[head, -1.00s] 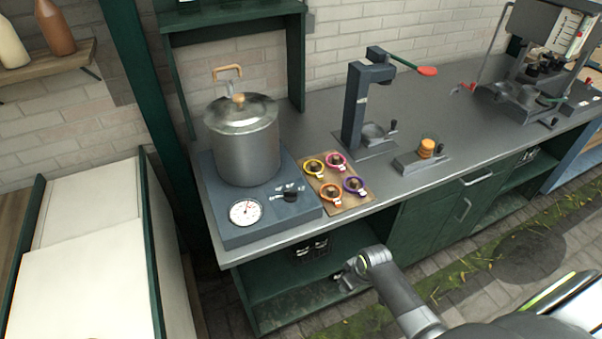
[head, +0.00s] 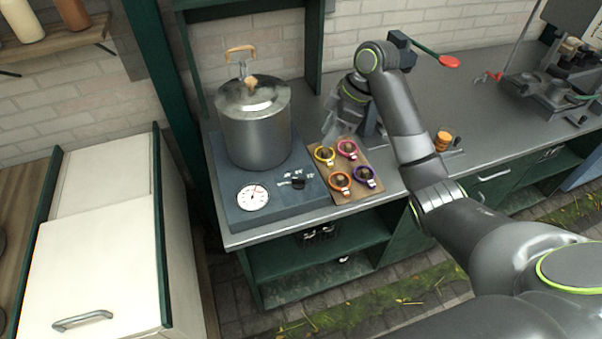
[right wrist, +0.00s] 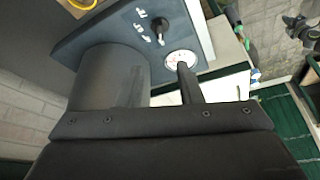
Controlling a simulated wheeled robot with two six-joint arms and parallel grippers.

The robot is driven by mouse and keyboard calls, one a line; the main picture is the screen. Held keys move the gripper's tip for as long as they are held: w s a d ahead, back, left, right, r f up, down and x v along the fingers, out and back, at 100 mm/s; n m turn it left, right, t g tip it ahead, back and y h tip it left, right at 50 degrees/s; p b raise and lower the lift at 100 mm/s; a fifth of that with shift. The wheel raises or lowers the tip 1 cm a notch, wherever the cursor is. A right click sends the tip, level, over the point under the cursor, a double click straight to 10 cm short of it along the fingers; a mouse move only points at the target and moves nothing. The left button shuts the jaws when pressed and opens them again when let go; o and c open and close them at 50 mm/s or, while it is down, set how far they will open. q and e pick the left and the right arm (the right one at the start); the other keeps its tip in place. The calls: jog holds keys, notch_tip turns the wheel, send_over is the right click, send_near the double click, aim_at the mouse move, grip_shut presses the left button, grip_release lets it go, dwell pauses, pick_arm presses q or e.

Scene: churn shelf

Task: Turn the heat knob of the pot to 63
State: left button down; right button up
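The pot (head: 258,135) is a lidded steel vessel on a dark blue-grey heater base (head: 290,205) at the counter's left. The black heat knob (head: 298,183) is on the base's top, beside white markings too small to read. A round white dial (head: 252,197) sits left of it. My right gripper (head: 333,128) is blurred above the counter, right of the pot and apart from the knob. The right wrist view shows the knob (right wrist: 163,29), the dial (right wrist: 180,60) and a dark finger; the finger opening is unclear. My left gripper is out of view.
A wooden board (head: 352,194) with several coloured rings lies right of the heater base, below my right gripper. A green frame (head: 314,45) rises behind the pot.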

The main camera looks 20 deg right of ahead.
aim_at(299, 178)
jog(key=b+x, duration=1.2)
jog(key=x, duration=0.3)
jog(key=shift+w+a+f, duration=0.1)
jog(key=shift+a+f, duration=0.1)
jog(key=shift+f, duration=0.05)
jog(key=shift+x, duration=0.75)
jog(key=shift+c, duration=0.3)
grip_shut()
